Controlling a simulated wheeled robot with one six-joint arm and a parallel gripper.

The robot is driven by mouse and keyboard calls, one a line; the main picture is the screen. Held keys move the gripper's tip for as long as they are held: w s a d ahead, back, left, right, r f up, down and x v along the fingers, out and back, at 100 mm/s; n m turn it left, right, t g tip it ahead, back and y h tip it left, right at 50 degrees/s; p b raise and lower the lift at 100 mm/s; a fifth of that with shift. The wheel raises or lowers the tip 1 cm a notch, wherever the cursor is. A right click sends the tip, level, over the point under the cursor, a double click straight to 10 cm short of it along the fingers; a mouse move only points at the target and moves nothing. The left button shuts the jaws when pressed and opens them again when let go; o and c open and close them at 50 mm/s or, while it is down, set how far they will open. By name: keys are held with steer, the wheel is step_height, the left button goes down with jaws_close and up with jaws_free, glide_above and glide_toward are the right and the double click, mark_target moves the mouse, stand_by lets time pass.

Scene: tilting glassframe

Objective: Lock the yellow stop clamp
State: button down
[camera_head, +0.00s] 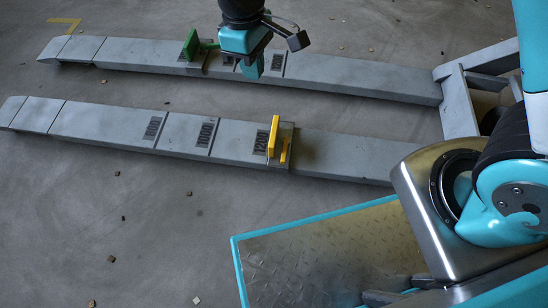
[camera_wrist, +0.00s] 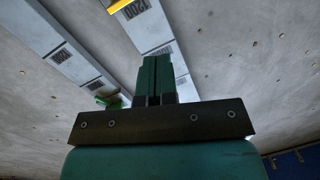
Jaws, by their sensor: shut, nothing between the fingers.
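The yellow stop clamp (camera_head: 273,137) sits on the near grey fork beside the 1200 mark. It has an upright yellow plate and a small yellow lever (camera_head: 284,154) on its right side; I cannot tell whether the lever is locked. In the wrist view only a bit of yellow (camera_wrist: 126,5) shows at the top edge. My gripper (camera_head: 251,70) is over the far fork, up and away from the yellow clamp. Its dark green fingers (camera_wrist: 154,76) are together with nothing between them.
A green stop clamp (camera_head: 191,45) sits on the far fork (camera_head: 340,75), left of my gripper. The near fork (camera_head: 90,125) runs parallel, with bare floor between. A grey frame (camera_head: 458,100) joins the far fork at the right. Small debris lies on the floor.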

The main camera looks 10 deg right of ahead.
mark_target(285, 150)
steer(key=a+f+n+h+b, duration=0.1)
steer(key=a+f, duration=0.1)
steer(key=f, duration=1)
steer(key=a+f+n+h+b, duration=0.1)
steer(key=f+n+h+b, duration=0.1)
steer(key=f, duration=1)
steer(key=shift+s+a+f+h, duration=0.2)
steer(key=shift+a+h, duration=0.1)
steer(key=shift+a, duration=0.1)
steer(key=shift+f, duration=0.15)
steer(key=b+x, duration=0.5)
steer(key=x, duration=0.4)
steer(key=shift+w+f, duration=0.1)
steer(key=shift+f, duration=0.05)
steer(key=d, duration=0.1)
steer(key=d+b, duration=0.1)
steer(key=s+b, duration=0.1)
steer(key=shift+d+f, duration=0.35)
steer(key=shift+d, duration=0.05)
steer(key=shift+s+d+r, duration=0.15)
steer(key=shift+s+d, duration=0.15)
steer(key=shift+d, duration=0.35)
steer(key=shift+s, duration=0.1)
